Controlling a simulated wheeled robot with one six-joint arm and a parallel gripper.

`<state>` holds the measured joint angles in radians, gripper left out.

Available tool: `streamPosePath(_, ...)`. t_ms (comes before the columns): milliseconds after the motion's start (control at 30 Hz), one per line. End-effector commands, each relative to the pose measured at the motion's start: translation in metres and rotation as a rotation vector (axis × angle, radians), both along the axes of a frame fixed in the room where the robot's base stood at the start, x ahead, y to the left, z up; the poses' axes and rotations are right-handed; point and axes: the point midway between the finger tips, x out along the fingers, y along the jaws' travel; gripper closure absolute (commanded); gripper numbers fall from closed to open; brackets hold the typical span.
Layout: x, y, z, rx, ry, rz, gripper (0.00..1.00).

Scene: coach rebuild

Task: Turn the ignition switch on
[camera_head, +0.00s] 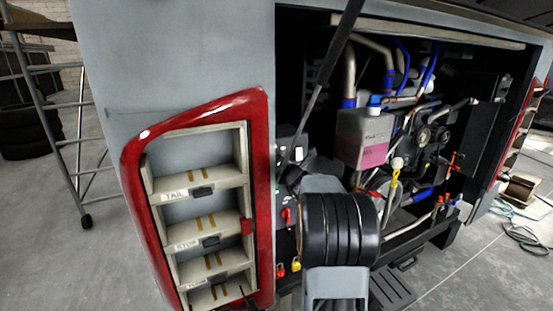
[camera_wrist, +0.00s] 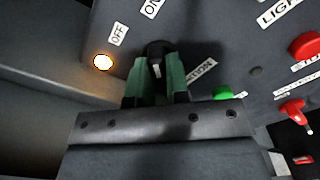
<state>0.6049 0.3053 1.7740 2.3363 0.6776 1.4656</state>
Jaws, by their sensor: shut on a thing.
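The ignition switch (camera_wrist: 156,52) is a black rotary knob with a pale pointer mark on a dark panel (camera_wrist: 217,62) in the wrist view. My gripper (camera_wrist: 152,75) has green fingers on both sides of the knob and is shut on it. An OFF label (camera_wrist: 118,34) and a partly cut-off ON label (camera_wrist: 151,8) lie above it. A label ending in "TION" (camera_wrist: 203,71) is partly hidden by the right finger. A round lamp (camera_wrist: 103,62) at the left glows. In the head view my arm hides the knob and gripper.
In the wrist view a green button (camera_wrist: 223,92), a red button (camera_wrist: 304,46) and a red switch (camera_wrist: 292,112) lie right of my gripper. In the head view the red-framed light housing (camera_head: 262,150) stands left of my arm, and the open engine bay with a white tank (camera_head: 362,138) lies right.

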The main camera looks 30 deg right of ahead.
Motion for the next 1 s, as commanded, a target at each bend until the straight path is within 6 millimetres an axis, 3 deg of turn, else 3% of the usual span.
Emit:
streamPosePath(400, 0.0, 0.0, 0.001, 0.224, -0.029, -0.001, 1.0)
streamPosePath(800, 0.0, 0.0001, -0.0009, 0.261, -0.034, 0.0, 1.0)
streamPosePath(833, 0.0, 0.0001, -0.001, 0.261, -0.034, 0.0, 0.83)
streamPosePath(1000, 0.0, 0.0001, -0.0008, 0.26, -0.034, 0.0, 0.67)
